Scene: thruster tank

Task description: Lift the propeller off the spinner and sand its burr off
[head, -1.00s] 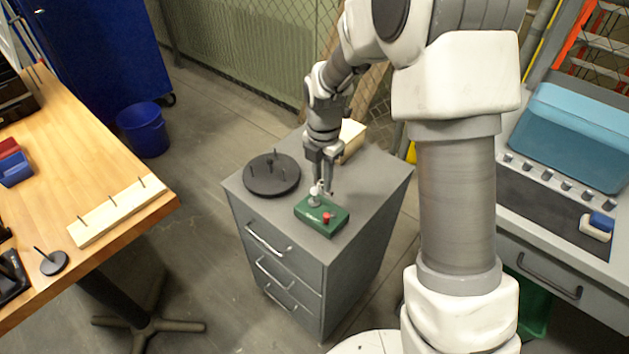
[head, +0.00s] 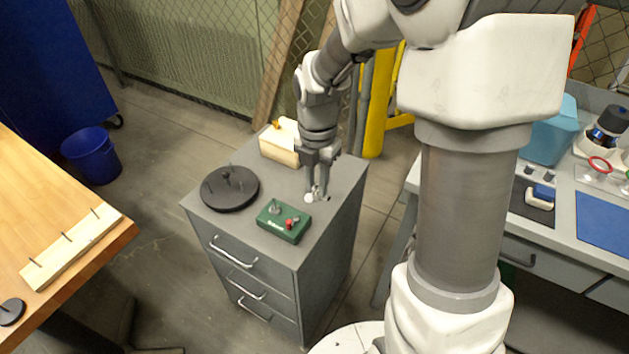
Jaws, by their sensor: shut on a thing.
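My gripper (head: 317,186) is shut on the small white propeller (head: 310,197). It holds the propeller to the right of the green spinner box (head: 280,229), apart from the box in this view. The gripper fingers partly hide the propeller, and its burr is too small to make out. The spinner box stands on the grey drawer cabinet, with a short grey post (head: 275,207) and a red knob (head: 292,223) on top. A blue-and-white block (head: 541,195), perhaps the sander, lies on the right bench.
A black disc with upright pegs (head: 229,190) and a cream block (head: 280,145) share the cabinet top (head: 258,168). A wooden table with a pegged strip (head: 70,248) stands at left. The right bench also bears a teal tank (head: 552,137) and a blue mat (head: 604,220).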

